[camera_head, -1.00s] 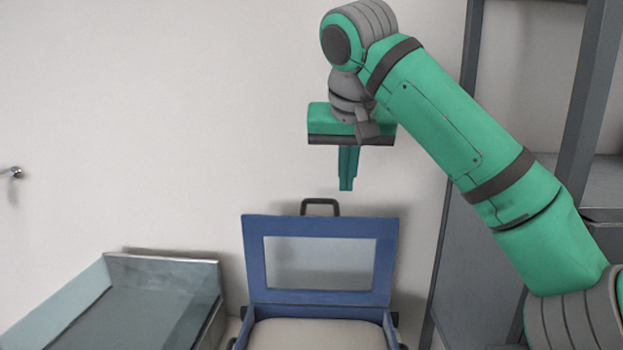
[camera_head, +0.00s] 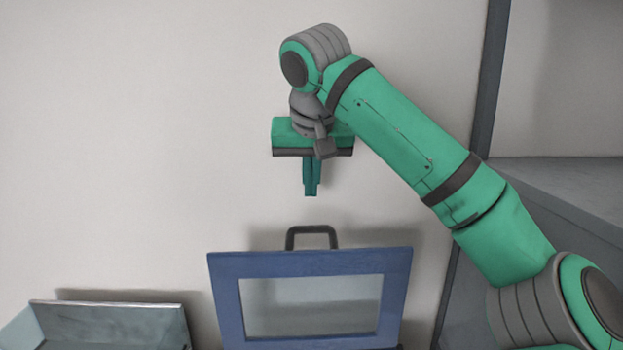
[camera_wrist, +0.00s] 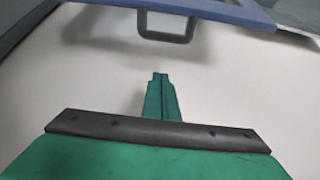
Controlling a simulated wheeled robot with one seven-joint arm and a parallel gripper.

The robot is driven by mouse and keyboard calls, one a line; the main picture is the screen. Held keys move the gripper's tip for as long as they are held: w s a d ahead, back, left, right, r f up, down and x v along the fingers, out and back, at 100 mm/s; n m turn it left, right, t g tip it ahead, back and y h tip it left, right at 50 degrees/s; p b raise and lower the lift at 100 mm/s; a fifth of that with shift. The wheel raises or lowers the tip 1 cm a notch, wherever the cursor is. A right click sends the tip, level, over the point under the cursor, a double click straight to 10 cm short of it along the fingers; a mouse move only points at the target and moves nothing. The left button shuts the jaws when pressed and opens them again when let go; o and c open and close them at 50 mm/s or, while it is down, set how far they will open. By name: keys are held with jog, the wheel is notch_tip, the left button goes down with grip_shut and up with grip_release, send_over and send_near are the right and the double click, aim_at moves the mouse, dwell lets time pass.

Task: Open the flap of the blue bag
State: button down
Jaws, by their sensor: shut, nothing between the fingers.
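The blue bag's flap (camera_head: 228,300) stands raised in the head view, a blue frame around a pale see-through window. A dark handle (camera_head: 311,230) rises behind its top edge. The lower part of the bag is cut off by the bottom of the picture. My gripper (camera_head: 311,192) is shut and empty, above the handle and apart from it. In the wrist view, the shut fingers (camera_wrist: 160,78) point toward the handle (camera_wrist: 167,34), and a strip of the blue flap (camera_wrist: 225,10) crosses the top.
A grey metal tray (camera_head: 110,308) stands at the lower left, partly cut off. A grey shelf unit (camera_head: 570,185) stands on the right behind my arm. The pale wall (camera_head: 130,140) behind is bare, with free room left of my gripper.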

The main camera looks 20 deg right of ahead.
aim_at(311, 227)
jog(key=x, duration=0.6)
jog(key=shift+f, duration=0.25)
jog(key=s, duration=0.2)
jog(key=s+a, duration=0.1)
jog(key=s, duration=0.1)
jog(key=shift+f, duration=0.25)
jog(key=shift+a, duration=0.1)
